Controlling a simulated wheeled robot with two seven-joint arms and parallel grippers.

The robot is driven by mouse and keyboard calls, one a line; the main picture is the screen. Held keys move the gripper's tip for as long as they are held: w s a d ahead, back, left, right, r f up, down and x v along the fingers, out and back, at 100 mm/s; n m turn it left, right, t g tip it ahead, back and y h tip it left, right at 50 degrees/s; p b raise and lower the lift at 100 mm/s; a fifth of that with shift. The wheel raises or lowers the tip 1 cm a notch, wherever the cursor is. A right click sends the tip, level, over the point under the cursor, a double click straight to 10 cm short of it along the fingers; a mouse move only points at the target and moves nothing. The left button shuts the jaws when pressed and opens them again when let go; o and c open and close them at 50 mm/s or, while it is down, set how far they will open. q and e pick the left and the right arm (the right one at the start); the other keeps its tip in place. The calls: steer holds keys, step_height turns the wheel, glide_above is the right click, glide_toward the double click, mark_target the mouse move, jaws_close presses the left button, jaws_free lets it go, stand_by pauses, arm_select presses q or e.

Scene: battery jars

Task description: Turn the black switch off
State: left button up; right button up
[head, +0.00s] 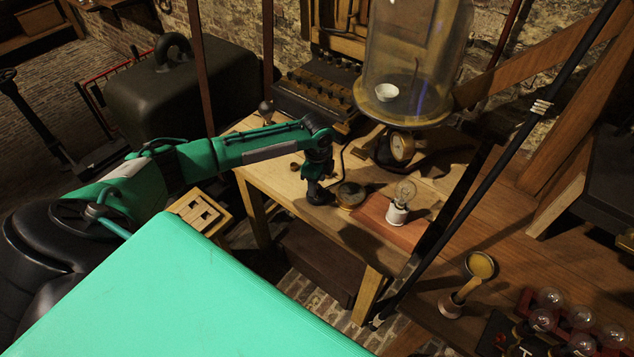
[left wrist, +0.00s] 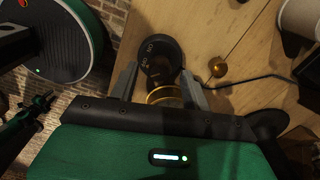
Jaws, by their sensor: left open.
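My left gripper (head: 317,181) points down over the front part of the wooden workbench in the head view. In the left wrist view its two grey fingers (left wrist: 159,88) are apart. The black switch (left wrist: 159,52), a round black piece with small pale markings, lies on the wood just beyond and partly between the fingertips. A brass ring (left wrist: 164,93) shows between the fingers, nearer the palm. I cannot tell whether the fingers touch the switch. In the head view the gripper and dark shadow mostly hide the switch.
A small brass knob (left wrist: 218,67) and a dark cable lie right of the switch.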

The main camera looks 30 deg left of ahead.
arm_select(q)
step_height(320, 180, up, 13)
steer(key=b, duration=0.2)
stand_by(0.6)
